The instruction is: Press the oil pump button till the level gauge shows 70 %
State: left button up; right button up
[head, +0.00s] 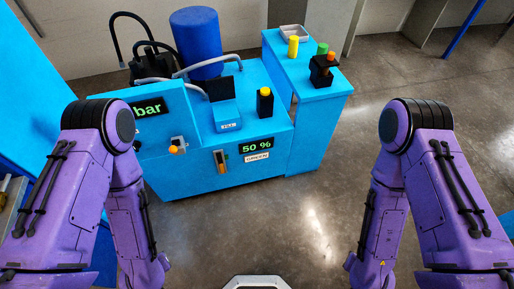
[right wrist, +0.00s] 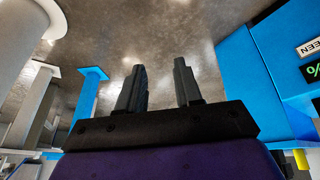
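A blue machine (head: 190,172) stands ahead of me in the head view. Its green display reads 50 % (head: 256,146), with a white label that seems to say GREEN (head: 257,157) below. A narrow upright gauge (head: 221,162) with an orange part sits left of the display. A yellow button on a black housing (head: 265,102) stands on the machine's top; I cannot read any pump label on it. My right gripper (right wrist: 161,80) is open and empty in the right wrist view, its two fingers apart over the floor. My left gripper is out of view.
An orange knob (head: 173,149) sticks out of the machine's front. A blue drum (head: 197,42) and black hoses stand behind. A side cabinet (head: 317,105) carries a yellow cylinder (head: 293,46), a black box with green and orange tops (head: 322,70), and a grey tray (head: 293,33). Floor at right is clear.

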grip_shut()
dwell(1.4)
